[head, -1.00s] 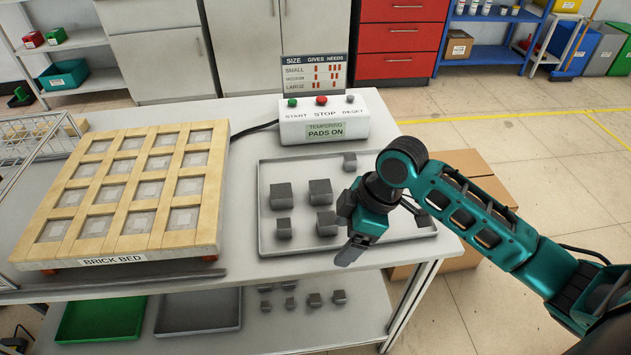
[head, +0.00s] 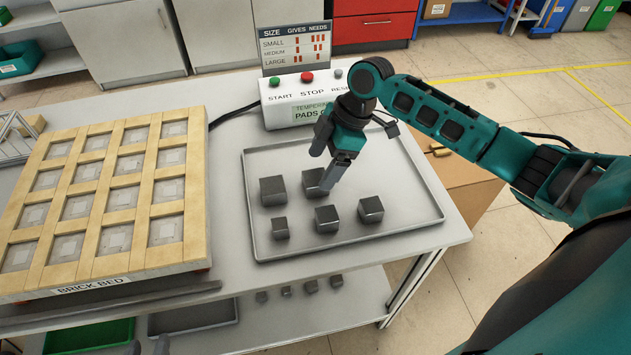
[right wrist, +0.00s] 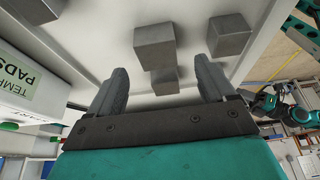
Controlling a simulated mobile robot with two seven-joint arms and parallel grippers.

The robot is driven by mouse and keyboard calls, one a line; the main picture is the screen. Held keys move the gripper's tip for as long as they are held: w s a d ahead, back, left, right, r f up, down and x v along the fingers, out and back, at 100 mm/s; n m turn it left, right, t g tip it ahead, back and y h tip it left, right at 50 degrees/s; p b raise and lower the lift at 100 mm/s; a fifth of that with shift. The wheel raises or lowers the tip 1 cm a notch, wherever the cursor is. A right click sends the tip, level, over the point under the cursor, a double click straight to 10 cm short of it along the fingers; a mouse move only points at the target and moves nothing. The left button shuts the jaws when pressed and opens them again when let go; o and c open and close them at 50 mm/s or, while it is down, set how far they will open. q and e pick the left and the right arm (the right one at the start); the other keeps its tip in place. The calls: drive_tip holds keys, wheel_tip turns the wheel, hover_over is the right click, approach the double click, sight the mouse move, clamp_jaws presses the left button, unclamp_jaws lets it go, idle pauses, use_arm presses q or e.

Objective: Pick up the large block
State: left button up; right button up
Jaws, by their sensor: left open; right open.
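Several dark grey blocks of different sizes stand in a shallow grey tray (head: 400,229). The two biggest-looking are a block at the tray's left (head: 272,190) and one beside it (head: 313,184), partly hidden by my right gripper. A small block (head: 280,228) and two middling ones (head: 326,219) (head: 370,209) stand nearer the front. My right gripper (head: 329,158) is open and empty above the tray. In the right wrist view, blocks (right wrist: 155,44) show beyond and between its fingers (right wrist: 160,84). My left gripper's tips (head: 148,347) show at the bottom edge, apart and empty.
The wooden brick bed (head: 195,215) lies left of the tray. The tempering control box (head: 300,100), with buttons and a size chart (head: 294,47), stands behind the tray. A lower shelf (head: 268,320) holds more small blocks. The tray's right part is clear.

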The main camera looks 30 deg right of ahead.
sight(315, 177)
drive_tip(key=x, duration=0.5)
drive_tip(key=shift+w+d+f, duration=0.1)
drive_tip(key=shift+d+f, duration=0.1)
drive_tip(key=shift+c, duration=0.2)
drive_tip(key=c, duration=1.5)
drive_tip(key=shift+r, duration=0.15)
clamp_jaws()
